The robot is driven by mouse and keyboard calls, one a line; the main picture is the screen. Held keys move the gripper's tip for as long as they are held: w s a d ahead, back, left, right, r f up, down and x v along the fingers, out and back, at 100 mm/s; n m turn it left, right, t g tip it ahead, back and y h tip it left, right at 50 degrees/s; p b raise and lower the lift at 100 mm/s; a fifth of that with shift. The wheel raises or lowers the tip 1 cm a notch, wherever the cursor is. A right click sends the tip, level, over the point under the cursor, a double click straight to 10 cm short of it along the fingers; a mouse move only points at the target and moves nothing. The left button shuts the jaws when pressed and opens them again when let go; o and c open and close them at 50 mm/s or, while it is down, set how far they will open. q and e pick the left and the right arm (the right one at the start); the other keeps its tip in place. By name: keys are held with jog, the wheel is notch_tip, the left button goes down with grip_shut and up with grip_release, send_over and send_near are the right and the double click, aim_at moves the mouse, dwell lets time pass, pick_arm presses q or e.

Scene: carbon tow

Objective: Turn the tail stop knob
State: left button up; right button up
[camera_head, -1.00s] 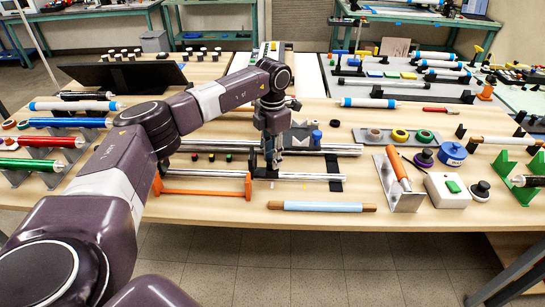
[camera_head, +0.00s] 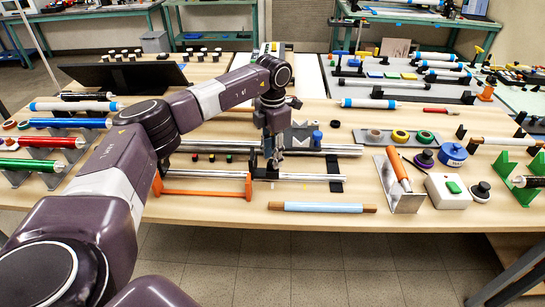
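My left gripper (camera_head: 273,163) points down over the metal rails in the middle of the table. Its fingertips are at a dark block (camera_head: 262,172) on the front silver rail (camera_head: 305,177). The fingers are small and overlap the block, so I cannot tell whether they are open, shut or touching. I cannot make out the tail stop knob; it may be hidden behind the fingers. A small blue knob-like part (camera_head: 317,138) stands behind the rails, right of the gripper, and is apart from it. My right gripper is not in view.
An orange frame (camera_head: 205,192) stands just left of the fingers. A blue roller with brown ends (camera_head: 322,208) lies in front. The table's front edge is close.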

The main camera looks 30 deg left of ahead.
aim_at(272, 161)
pick_arm(q)
notch_tip(272, 161, up, 11)
jog(key=shift+r, duration=0.15)
jog(key=shift+d, duration=0.1)
dwell(0.5)
